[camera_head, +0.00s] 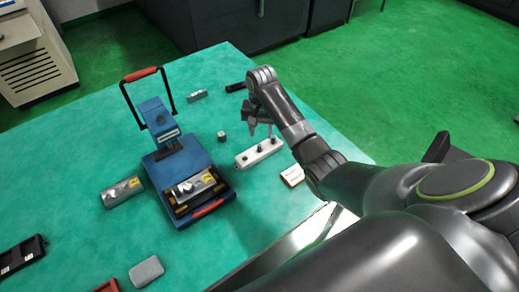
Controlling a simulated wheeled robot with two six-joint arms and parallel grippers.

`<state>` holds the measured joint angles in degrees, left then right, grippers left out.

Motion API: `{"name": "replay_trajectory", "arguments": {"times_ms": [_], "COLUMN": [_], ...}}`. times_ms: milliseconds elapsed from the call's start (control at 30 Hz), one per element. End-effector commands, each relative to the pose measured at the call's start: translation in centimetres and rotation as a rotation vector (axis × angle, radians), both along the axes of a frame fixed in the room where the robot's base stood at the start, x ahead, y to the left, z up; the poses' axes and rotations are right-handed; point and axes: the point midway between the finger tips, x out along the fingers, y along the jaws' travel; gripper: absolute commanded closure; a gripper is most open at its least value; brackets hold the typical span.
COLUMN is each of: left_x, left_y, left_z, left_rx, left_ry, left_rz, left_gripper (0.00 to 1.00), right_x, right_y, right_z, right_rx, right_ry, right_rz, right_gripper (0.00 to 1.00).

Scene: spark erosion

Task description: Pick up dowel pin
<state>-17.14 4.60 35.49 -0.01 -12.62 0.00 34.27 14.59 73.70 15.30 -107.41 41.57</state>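My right gripper (261,131) points down over a pale grey block (257,154), with its two fingers apart. The block has small dark round spots or pins on top, too small to tell which. A short grey cylinder (222,136) stands on the green table to the left of the block, apart from the gripper. I cannot tell for certain which small part is the dowel pin. Nothing clearly shows between the fingers. My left gripper is not in view.
A blue machine (186,156) with a red-handled frame stands left of the block on the table (75,180).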

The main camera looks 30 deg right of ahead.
Motion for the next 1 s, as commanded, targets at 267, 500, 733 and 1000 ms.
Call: {"name": "replay_trajectory", "arguments": {"times_ms": [267, 500, 733, 1000], "left_x": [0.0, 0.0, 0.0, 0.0], "left_y": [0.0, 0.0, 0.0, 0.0], "left_z": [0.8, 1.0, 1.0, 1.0], "left_rx": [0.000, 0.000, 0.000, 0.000], "left_ry": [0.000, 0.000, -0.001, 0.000], "left_rz": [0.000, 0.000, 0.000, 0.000], "left_gripper": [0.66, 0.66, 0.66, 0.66], "right_x": [-0.1, -0.1, 0.0, 0.0], "right_y": [0.5, 0.6, 0.6, 0.5], "right_z": [-2.5, -5.3, -5.6, -5.6], "right_rx": [0.001, -0.001, -0.001, -0.001], "right_ry": [0.005, 0.002, 0.000, 0.000], "right_rz": [0.001, 0.000, 0.001, 0.001], "right_gripper": [0.60, 0.60, 0.60, 0.90]}}
